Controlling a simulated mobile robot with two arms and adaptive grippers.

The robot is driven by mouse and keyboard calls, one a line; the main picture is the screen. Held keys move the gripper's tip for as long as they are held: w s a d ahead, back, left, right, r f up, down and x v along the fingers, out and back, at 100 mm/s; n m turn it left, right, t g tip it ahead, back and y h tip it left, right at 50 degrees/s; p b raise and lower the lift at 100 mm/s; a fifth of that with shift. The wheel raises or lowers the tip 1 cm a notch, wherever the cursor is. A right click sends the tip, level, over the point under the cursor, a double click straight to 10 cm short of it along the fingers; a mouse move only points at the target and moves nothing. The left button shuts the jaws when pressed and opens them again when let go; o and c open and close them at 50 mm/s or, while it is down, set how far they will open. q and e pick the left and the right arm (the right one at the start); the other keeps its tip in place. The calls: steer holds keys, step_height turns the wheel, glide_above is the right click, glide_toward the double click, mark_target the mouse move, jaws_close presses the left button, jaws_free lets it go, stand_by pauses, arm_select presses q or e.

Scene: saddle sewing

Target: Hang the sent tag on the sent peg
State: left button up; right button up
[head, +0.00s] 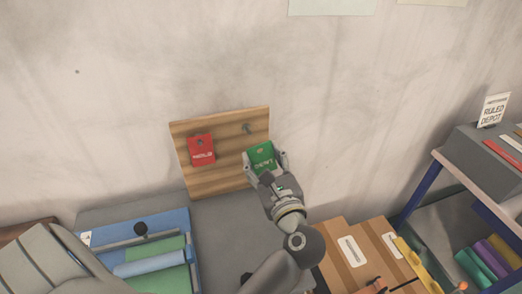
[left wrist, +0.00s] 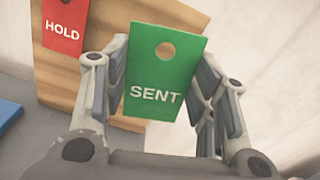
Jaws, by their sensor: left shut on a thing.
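The green sent tag (head: 262,157) has a round hole near its top and white lettering. My left gripper (head: 265,163) is shut on its sides. In the left wrist view the sent tag (left wrist: 163,75) stands upright between the two fingers of the left gripper (left wrist: 160,88). In the head view a bare peg (head: 247,129) sticks out of the wooden board (head: 222,182), just above and left of the tag. The tag is apart from this peg. The peg does not show in the left wrist view, where the tag covers part of the board. My right gripper is not in view.
A red hold tag (head: 201,150) hangs on the board's left side. Below are a blue tray (head: 178,222) with rolls and wooden boxes (head: 350,250). The wall around the board is clear.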

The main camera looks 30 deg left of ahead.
arm_select(q)
steer(key=shift+s+d, duration=0.15)
steer(key=shift+d, duration=0.05)
steer(key=shift+a+f+b, duration=0.1)
steer(key=shift+a+b, duration=0.05)
steer(key=shift+b, duration=0.15)
steer(key=shift+w+a, duration=0.45)
steer(key=shift+w, duration=0.05)
steer(key=shift+x, duration=0.8)
steer(key=shift+w+a+b, duration=0.3)
steer(key=shift+w+a, duration=0.05)
steer(key=shift+a, duration=0.05)
steer(key=shift+f+b+x, duration=0.2)
steer(key=shift+b+x, duration=0.1)
steer(key=shift+x, duration=0.65)
steer(key=shift+f+b+x, duration=0.2)
steer(key=shift+b+x, duration=0.1)
steer(key=shift+x, duration=0.65)
steer(key=shift+f+b+x, duration=0.2)
steer(key=shift+b+x, duration=0.1)
steer(key=shift+x, duration=0.6)
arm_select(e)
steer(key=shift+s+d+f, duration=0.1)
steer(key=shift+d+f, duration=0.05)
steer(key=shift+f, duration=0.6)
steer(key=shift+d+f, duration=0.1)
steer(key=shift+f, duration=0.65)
